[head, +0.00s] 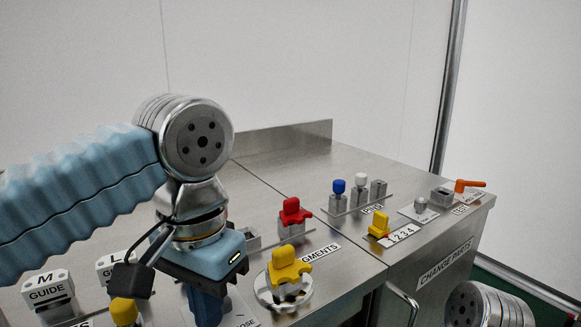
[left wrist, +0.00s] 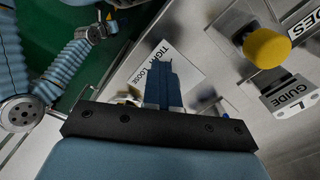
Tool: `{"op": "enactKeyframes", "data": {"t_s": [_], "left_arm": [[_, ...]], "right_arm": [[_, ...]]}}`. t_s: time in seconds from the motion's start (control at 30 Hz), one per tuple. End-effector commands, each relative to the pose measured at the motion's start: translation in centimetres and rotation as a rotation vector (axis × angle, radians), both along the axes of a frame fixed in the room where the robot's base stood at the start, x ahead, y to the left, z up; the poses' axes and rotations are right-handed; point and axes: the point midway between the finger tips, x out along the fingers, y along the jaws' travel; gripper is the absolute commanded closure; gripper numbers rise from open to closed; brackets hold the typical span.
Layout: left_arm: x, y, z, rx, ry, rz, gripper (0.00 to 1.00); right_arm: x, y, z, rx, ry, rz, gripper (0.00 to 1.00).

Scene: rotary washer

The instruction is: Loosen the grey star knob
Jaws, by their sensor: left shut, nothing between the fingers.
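My left gripper (head: 205,310) points down over the steel top at the front of the head view. Its dark blue fingers are shut with nothing between them. In the left wrist view the fingers (left wrist: 162,75) lie over a white label reading TIGHT and LOOSE (left wrist: 180,72). I cannot clearly make out the grey star knob in either view; the gripper covers much of the area beside that label. I cannot tell whether the fingers touch it. My right arm shows in the left wrist view, its end small at the upper left; its jaw state is unclear.
A yellow knob on a pale scalloped disc (head: 284,278) stands right of my left gripper, with a red knob (head: 292,212) behind. A yellow round knob (head: 124,311) is on the left. Blue and white knobs and an orange lever (head: 468,186) sit farther right.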

Motion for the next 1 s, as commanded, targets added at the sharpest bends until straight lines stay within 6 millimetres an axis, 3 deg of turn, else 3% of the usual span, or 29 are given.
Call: {"op": "enactKeyframes", "data": {"t_s": [0.4, 0.6, 0.67, 0.83, 1.0], "left_arm": [[-0.6, 0.0, 0.5, -0.006, -0.012, 0.004, 1.00], [-0.7, 0.0, 3.1, -0.004, -0.009, 0.003, 1.00], [-0.6, 0.0, 3.3, -0.006, -0.009, 0.003, 1.00], [-0.7, 0.0, 5.4, -0.004, -0.007, 0.002, 1.00], [-0.7, 0.0, 6.1, -0.002, -0.004, 0.002, 1.00]], "right_arm": [[0.0, 0.0, 0.4, 0.000, 0.000, 0.000, 0.57], [0.0, 0.0, 2.8, 0.000, 0.000, 0.000, 0.57], [0.0, 0.0, 2.0, 0.000, 0.000, 0.000, 0.57], [0.0, 0.0, 1.9, 0.000, 0.000, 0.000, 0.57], [0.0, 0.0, 1.9, 0.000, 0.000, 0.000, 0.57]]}}
